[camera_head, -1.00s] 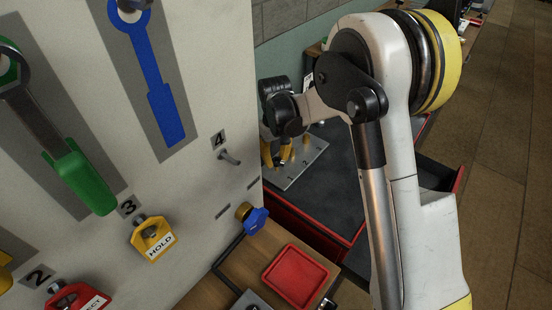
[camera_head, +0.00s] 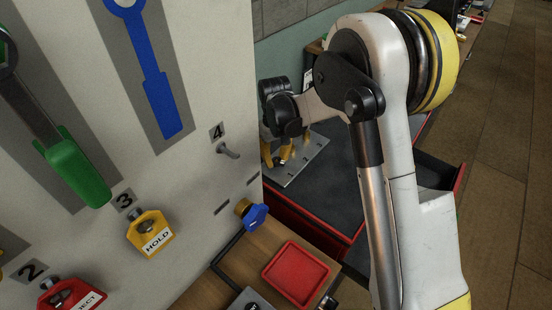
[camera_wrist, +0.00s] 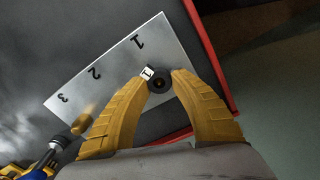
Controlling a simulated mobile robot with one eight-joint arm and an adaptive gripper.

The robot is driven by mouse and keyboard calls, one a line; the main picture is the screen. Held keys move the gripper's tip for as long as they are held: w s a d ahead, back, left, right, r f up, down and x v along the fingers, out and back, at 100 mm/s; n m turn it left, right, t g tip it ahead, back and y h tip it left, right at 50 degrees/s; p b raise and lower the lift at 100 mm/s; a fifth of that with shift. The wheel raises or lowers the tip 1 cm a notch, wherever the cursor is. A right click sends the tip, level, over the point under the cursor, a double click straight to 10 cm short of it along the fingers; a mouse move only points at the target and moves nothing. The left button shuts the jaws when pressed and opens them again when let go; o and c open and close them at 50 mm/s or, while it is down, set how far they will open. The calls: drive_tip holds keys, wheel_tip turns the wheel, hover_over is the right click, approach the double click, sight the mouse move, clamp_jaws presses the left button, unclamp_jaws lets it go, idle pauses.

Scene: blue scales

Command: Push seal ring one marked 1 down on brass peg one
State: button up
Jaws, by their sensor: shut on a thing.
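Seal ring one (camera_wrist: 160,84), a dark ring with a white tag marked 1, sits between the yellow fingertips of my gripper (camera_wrist: 161,77) in the wrist view. My gripper is shut on it, above the end of the pale metal plate (camera_wrist: 112,62) by the number 1. Brass peg one is not clearly seen; the ring and fingers cover that spot, so I cannot tell how far the ring is on it. Another brass peg (camera_wrist: 83,123) stands further along the plate. In the head view, my gripper (camera_head: 284,158) is low over the plate (camera_head: 312,163), partly hidden by my wrist.
The plate lies on a dark, red-edged worktop (camera_head: 335,190). A red tray (camera_head: 297,272) lies in front. A blue-handled thing (camera_wrist: 45,165) is at the wrist view's lower left.

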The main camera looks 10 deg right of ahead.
drive_tip(key=shift+f+b, duration=0.55)
drive_tip(key=shift+f, duration=0.2)
drive_tip(key=o, duration=0.8)
drive_tip(key=shift+o, duration=0.2)
drive_tip(key=shift+r, duration=0.1)
